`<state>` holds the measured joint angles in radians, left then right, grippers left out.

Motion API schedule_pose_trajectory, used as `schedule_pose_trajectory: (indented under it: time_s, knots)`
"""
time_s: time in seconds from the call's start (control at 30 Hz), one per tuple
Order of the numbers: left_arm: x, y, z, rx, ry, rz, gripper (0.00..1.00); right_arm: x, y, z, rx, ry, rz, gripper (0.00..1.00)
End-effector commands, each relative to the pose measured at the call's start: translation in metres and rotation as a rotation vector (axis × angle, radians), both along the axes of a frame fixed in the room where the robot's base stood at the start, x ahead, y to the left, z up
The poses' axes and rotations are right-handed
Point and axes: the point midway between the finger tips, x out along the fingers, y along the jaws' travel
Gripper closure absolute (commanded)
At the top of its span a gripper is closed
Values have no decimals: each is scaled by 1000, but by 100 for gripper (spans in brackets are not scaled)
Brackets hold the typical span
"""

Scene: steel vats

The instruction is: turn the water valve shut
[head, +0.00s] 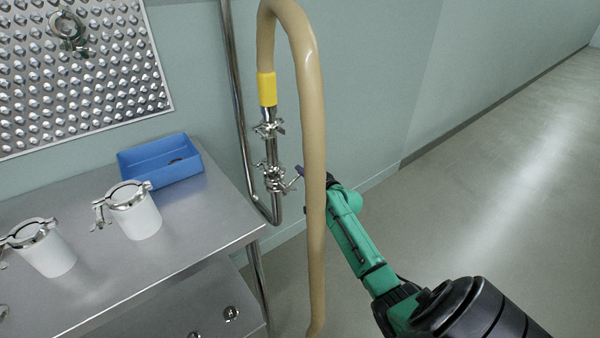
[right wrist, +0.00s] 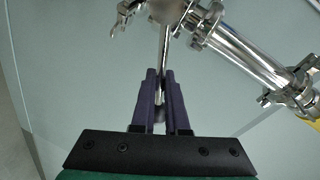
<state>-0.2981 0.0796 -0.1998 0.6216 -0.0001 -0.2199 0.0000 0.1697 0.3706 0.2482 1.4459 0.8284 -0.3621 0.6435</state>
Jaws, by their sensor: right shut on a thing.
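The water valve (head: 273,178) is a shiny metal fitting on the vertical steel pipe, below the yellow-banded end of a beige hose. In the right wrist view its thin metal handle (right wrist: 164,45) runs down between my purple fingers. My right gripper (head: 300,171) reaches in from the right, partly hidden behind the hanging hose. In the right wrist view the right gripper (right wrist: 160,75) is shut on the handle, with a finger on each side. My left gripper is not in view.
The beige hose (head: 314,130) hangs in front of my right wrist. A steel table (head: 190,225) at left holds a blue bin (head: 135,170) and white cups with metal clamps (head: 138,220). A studded metal panel (head: 90,105) is on the wall. Open floor lies at right.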

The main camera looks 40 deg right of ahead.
Motion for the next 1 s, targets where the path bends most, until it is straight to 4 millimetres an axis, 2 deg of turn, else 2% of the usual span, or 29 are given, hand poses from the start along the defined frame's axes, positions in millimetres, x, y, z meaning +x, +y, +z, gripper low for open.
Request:
schedule_pose_trajectory:
  time_s: [0.1, 0.4, 0.63, 1.0]
  knots:
    - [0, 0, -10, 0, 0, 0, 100, -1, -3, -12, 101, 1, 1, 100]
    - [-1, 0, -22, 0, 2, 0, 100, 0, -5, -26, 303, -3, 1, 100]
    - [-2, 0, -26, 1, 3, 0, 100, 0, -5, -30, 379, -5, 1, 100]
    - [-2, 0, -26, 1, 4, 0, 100, 0, -5, -31, 399, -5, 2, 100]
